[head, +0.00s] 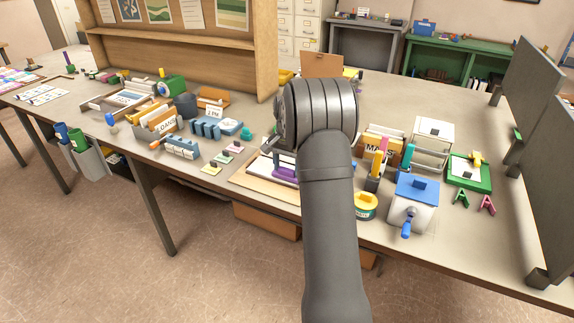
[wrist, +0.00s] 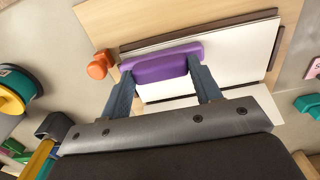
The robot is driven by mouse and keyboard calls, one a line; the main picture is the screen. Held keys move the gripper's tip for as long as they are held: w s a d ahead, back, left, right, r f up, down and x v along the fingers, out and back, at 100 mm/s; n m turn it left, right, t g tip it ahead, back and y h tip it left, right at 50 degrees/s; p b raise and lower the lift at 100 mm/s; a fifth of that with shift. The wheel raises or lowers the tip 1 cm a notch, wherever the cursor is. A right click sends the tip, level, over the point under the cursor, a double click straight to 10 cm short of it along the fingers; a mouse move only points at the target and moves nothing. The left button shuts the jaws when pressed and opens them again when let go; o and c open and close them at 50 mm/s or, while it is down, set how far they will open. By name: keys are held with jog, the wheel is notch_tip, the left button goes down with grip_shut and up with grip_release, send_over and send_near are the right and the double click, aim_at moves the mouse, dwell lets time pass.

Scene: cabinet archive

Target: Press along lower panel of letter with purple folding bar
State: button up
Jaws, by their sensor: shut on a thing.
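The purple folding bar (wrist: 160,68) is held between the two blue-grey fingers of my gripper (wrist: 160,70), which is shut on it. In the wrist view the bar lies across the near left part of the white letter (wrist: 235,55). I cannot tell whether it touches the paper. The letter has a dark strip along its far edge and sits on a pale wooden board (wrist: 190,12). In the head view the bar (head: 285,174) shows over the board (head: 262,187), and my arm hides much of the letter.
An orange knob (wrist: 99,65) stands just left of the bar. A yellow-and-teal round tin (head: 364,206) and a white box with a blue lid (head: 412,207) are to the right. Stamps, a label rack and a file box (head: 157,122) crowd the left.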

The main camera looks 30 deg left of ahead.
jog(key=shift+a, duration=1.3)
jog(key=shift+a+f, duration=0.15)
jog(key=shift+a, duration=3.55)
jog(key=shift+d, duration=5.05)
jog(key=shift+r, duration=4.1)
